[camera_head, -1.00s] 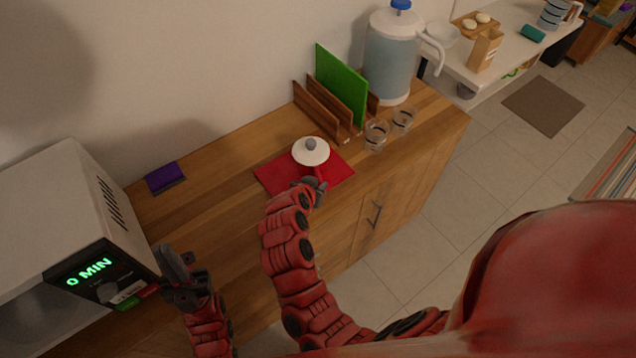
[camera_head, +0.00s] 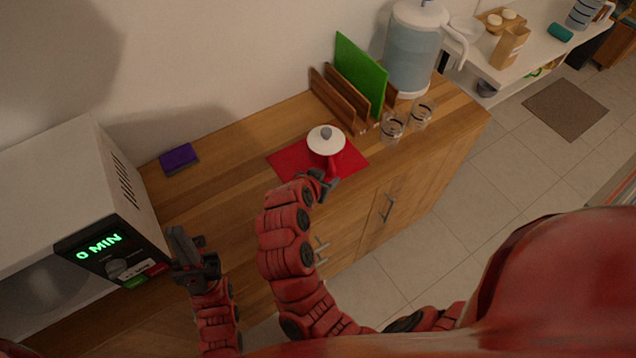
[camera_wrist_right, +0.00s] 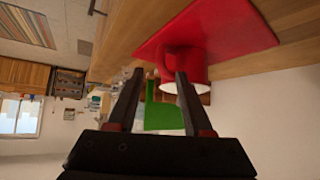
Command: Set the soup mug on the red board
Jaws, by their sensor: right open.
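The soup mug (camera_head: 328,150) is red with a white lid and a grey knob. It stands upright on the red board (camera_head: 290,160), a flat red sheet on the wooden counter. The mug and the red board (camera_wrist_right: 235,30) also show in the right wrist view. My right gripper (camera_head: 322,182) is open at the board's front edge, close to the mug's handle side. In the right wrist view its fingers (camera_wrist_right: 160,74) are apart, with the mug (camera_wrist_right: 195,62) just beyond the tips and not clamped. My left gripper (camera_head: 194,250) looks open and empty beside the microwave.
A microwave (camera_head: 75,190) reading 0 MIN stands at left, with a purple sponge (camera_head: 179,158) near it. Behind the board are a wooden rack (camera_head: 338,98) with a green board (camera_head: 360,75), a water jug (camera_head: 412,55) and two glasses (camera_head: 392,127).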

